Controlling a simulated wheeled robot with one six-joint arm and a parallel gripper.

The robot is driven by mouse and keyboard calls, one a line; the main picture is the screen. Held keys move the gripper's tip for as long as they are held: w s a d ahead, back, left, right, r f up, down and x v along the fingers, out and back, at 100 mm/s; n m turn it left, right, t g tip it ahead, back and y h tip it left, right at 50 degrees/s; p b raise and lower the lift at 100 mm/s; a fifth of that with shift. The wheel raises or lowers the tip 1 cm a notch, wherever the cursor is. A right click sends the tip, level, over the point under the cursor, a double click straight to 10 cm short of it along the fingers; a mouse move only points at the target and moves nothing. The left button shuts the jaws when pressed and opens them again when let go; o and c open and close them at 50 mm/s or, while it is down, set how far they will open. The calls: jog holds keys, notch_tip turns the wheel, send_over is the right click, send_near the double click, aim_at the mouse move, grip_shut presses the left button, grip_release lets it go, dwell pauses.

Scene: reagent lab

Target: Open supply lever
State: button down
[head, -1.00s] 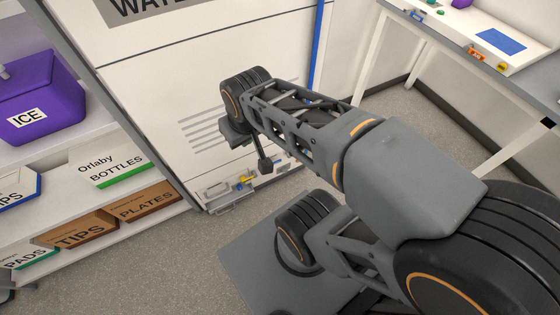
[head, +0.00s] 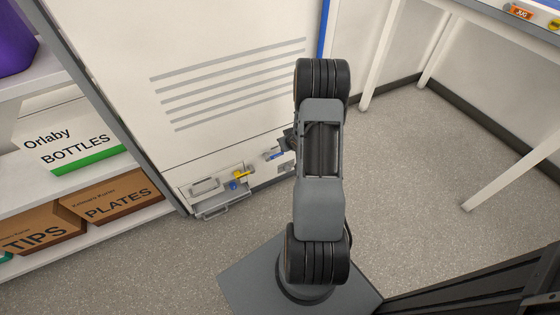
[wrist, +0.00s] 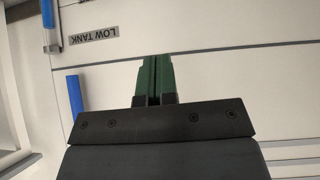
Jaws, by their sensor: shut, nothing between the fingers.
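Low on the white cabinet, in the head view, are a yellow lever (head: 242,173), a small blue part (head: 234,185) beside it and a blue lever (head: 275,155) to the right. I cannot read which is the supply lever. My gripper shows in the wrist view (wrist: 155,75) with its green fingers together and empty, in front of the white panel. Another blue piece (wrist: 47,12) is at the top left. In the head view my arm hides the fingertips.
The white cabinet (head: 215,50) has grey vent slots and a metal handle (head: 225,207) at its base. Shelves with bottles (head: 70,135), tips (head: 35,232) and plates (head: 115,197) boxes stand left. A white table (head: 485,178) stands right. The floor between is mostly clear.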

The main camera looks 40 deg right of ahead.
jog(key=f, duration=0.3)
jog(key=shift+s+d+f, duration=0.2)
jog(key=shift+d, duration=0.05)
jog(key=shift+b, duration=0.3)
jog(key=s+a+f+b+x, duration=0.1)
jog(key=b+x, duration=0.4)
jog(key=x, duration=0.7)
jog(key=shift+d+f+b, duration=0.2)
jog(key=shift+f+b, duration=0.2)
jog(key=shift+f, duration=0.3)
